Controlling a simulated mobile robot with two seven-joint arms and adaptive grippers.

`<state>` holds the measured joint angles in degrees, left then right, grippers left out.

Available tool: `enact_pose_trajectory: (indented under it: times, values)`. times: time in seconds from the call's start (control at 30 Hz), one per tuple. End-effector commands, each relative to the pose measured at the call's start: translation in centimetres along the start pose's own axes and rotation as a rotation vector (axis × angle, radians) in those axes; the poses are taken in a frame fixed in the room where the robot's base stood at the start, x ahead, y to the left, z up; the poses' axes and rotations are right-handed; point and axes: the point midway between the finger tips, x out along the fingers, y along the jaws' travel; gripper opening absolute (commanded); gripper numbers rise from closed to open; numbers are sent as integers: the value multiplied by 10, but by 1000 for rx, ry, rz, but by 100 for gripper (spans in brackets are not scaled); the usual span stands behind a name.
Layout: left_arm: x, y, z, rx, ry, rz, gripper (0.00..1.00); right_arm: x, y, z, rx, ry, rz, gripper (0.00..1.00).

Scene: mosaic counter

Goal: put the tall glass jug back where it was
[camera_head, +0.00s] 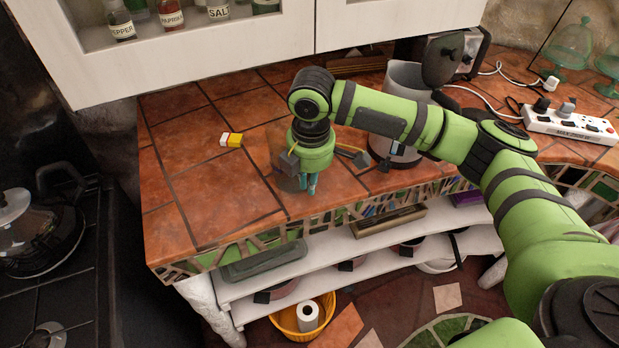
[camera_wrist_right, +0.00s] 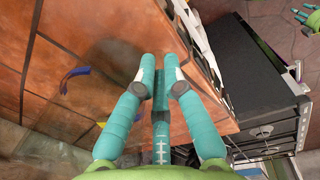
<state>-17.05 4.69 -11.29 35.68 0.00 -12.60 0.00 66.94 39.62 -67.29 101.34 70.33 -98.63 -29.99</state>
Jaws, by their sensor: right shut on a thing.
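The tall glass jug is clear and hard to make out. It shows as a faint see-through shape (camera_head: 287,182) near the counter's front edge in the head view, and as a hazy clear body (camera_wrist_right: 105,62) left of the fingers in the right wrist view. My right gripper (camera_head: 309,188) points down there, its teal fingers (camera_wrist_right: 161,82) closed on a part of the jug; the exact contact is unclear. I cannot tell whether the jug touches the counter. Small green and teal parts (camera_wrist_right: 297,72) at the wrist view's right edge look like my left gripper; its fingers are too small to read.
The tiled counter (camera_head: 215,170) is clear at front left, apart from a yellow-and-white block (camera_head: 231,140). A grey canister (camera_head: 408,75) with a raised dark lid stands behind my right arm. A power strip (camera_head: 570,124) lies at right. The wall cabinet (camera_head: 220,50) overhangs the back.

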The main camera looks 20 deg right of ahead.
Motion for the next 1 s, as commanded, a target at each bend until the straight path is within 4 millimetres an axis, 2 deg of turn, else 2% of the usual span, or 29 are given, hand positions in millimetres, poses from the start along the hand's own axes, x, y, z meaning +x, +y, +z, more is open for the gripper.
enact_pose_trajectory:
  times: [0.17, 0.23, 0.27, 0.67, 0.77, 1.0]
  values:
    - [-2, 0, 0, 1, -1, 1, 46, 1, 0, 0, 0, 1, 1, 0]
    - [-1, 1, 0, 1, -1, 1, 46, 3, 0, 0, 0, 0, -1, 27]
    - [-1, 1, 1, 2, -1, 1, 46, 3, 0, 0, 0, 0, -1, 34]
    - [1, 3, 3, 4, -5, 4, 46, -2, 0, 0, -1, 1, 2, 34]
    - [3, 3, 3, 4, -5, 4, 46, -13, 0, -1, -2, 2, 2, 34]
    - [12, 4, 4, 3, -6, 5, 46, -64, 1, -1, -1, 3, 5, 34]
